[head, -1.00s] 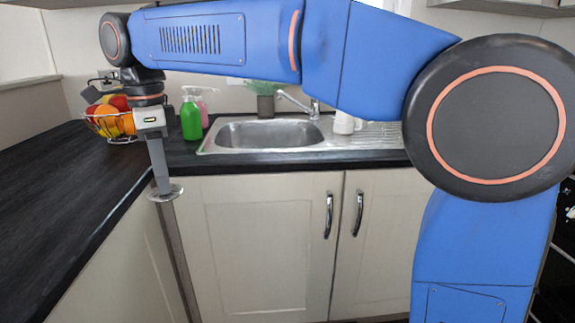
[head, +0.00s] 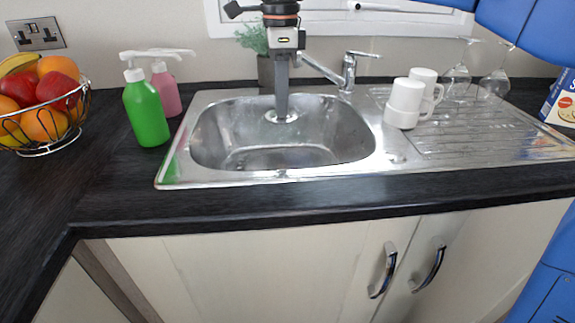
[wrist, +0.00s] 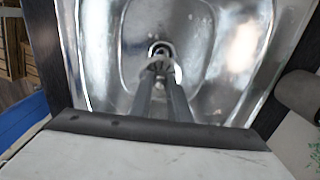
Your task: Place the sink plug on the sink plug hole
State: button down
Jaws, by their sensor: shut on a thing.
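The sink plug, a shiny metal disc (head: 291,118), hangs at the tip of my gripper (head: 282,112) in the head view. My gripper is shut on it and points straight down. The plug is over the metal sink basin (head: 225,125), in front of its back wall as seen from the head. In the wrist view my two fingers come together at a small bright metal part (wrist: 160,48), apparently the top of the plug, with shiny metal around it. I cannot make out the plug hole clearly. How high the plug is above the basin floor is hard to tell.
The tap (head: 345,72) stands behind the basin, just right of my gripper. A plant pot (head: 265,72) is behind it. White mugs (head: 404,103) and glasses stand on the drainer (head: 460,130). Green (head: 146,108) and pink bottles and a fruit basket (head: 45,145) are left.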

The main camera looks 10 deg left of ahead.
aim_at(282, 123)
jog(key=f, duration=1.8)
jog(key=shift+w+a, duration=0.1)
jog(key=shift+w, duration=0.15)
jog(key=shift+f, duration=0.1)
jog(key=c, duration=1.7)
grip_release()
jog(key=shift+o, duration=0.2)
notch_tip(282, 123, up, 12)
jog(key=shift+r, duration=0.2)
